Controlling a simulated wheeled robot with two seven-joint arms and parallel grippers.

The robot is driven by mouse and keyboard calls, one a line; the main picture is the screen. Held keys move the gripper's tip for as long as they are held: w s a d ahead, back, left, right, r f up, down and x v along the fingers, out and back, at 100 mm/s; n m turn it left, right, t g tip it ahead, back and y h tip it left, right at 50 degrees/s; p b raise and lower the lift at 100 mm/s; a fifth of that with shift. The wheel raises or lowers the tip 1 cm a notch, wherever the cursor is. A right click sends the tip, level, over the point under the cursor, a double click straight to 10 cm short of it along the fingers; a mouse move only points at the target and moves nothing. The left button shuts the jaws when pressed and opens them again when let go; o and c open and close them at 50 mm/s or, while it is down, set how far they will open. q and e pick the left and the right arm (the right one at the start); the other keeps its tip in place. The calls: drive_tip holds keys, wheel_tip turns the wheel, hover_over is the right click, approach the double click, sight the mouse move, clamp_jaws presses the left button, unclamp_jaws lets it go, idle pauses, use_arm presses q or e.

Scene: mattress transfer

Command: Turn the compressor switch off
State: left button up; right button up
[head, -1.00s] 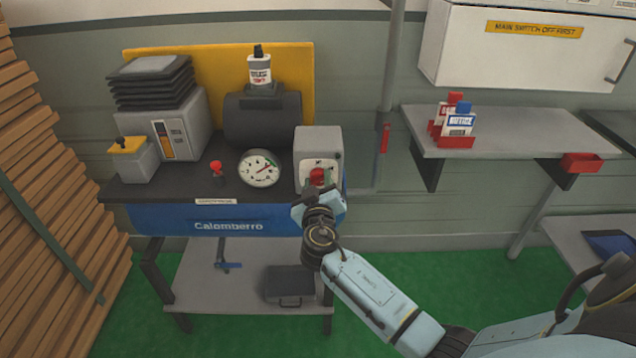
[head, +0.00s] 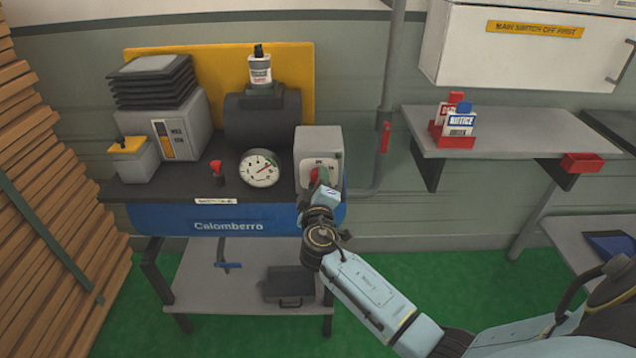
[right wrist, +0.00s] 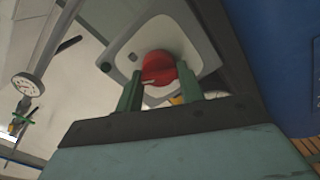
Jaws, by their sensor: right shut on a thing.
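The compressor's grey switch box (head: 318,145) stands at the right end of the blue-fronted bench, with a red rotary knob (head: 314,175) on its front. My right gripper (head: 321,180) is at the box front, its fingers around the knob. In the right wrist view, the red knob (right wrist: 158,66) sits between the two green fingertips (right wrist: 160,85), which are shut on it. Lettering above the knob is too small to read surely, and the gripper partly hides the dial. My left gripper is not in view.
A round gauge (head: 259,168) and a small red-topped valve (head: 217,168) stand left of the box. A grey pipe with a red handle (head: 385,137) runs close on its right. A shelf (head: 510,140) with signs is further right.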

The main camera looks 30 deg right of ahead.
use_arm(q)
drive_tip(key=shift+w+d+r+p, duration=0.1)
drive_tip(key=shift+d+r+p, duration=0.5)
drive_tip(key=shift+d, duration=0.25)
use_arm(e)
drive_tip(key=shift+f+n, duration=0.1)
drive_tip(key=shift+n, duration=2.8)
drive_tip(key=o, duration=1)
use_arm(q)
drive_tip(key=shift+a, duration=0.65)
use_arm(e)
drive_tip(key=shift+a, duration=0.1)
